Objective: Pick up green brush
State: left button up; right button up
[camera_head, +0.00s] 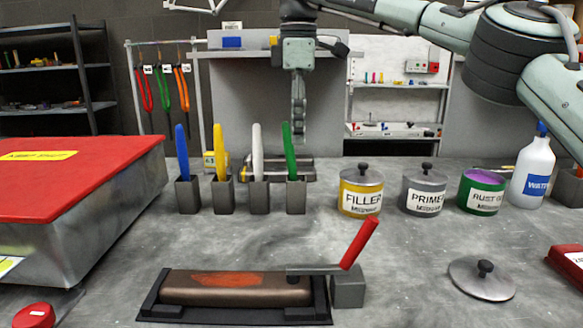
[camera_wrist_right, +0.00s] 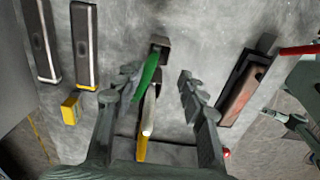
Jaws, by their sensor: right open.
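The green brush (camera_head: 289,150) stands upright, handle up and leaning slightly, in the rightmost of the grey holders (camera_head: 296,197) in the head view. My right gripper (camera_head: 299,135) points down just above and behind it in that view. In the right wrist view the gripper (camera_wrist_right: 158,84) is open, and the green handle (camera_wrist_right: 147,77) shows between the fingers, nearer the left one. I cannot tell whether they touch. The brush's lower end is hidden in the holder.
White (camera_head: 257,150), yellow (camera_head: 219,152) and blue (camera_head: 182,152) brushes stand in holders to the left. Filler (camera_head: 360,192), primer (camera_head: 424,192) and rust (camera_head: 482,192) cans stand to the right. A tray with a brown bar (camera_head: 235,288) lies in front. Bare table separates it from the holders.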

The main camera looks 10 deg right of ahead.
aim_at(296, 179)
jog(key=f, duration=0.6)
jog(key=shift+w+a, duration=0.1)
jog(key=shift+a, duration=0.1)
jog(key=shift+d+f, duration=0.1)
jog(key=shift+f, duration=0.25)
pick_arm(q)
jog(key=shift+s+a+f, duration=0.2)
jog(key=shift+s+f, duration=0.05)
jog(key=shift+f, duration=0.35)
pick_arm(e)
grip_shut()
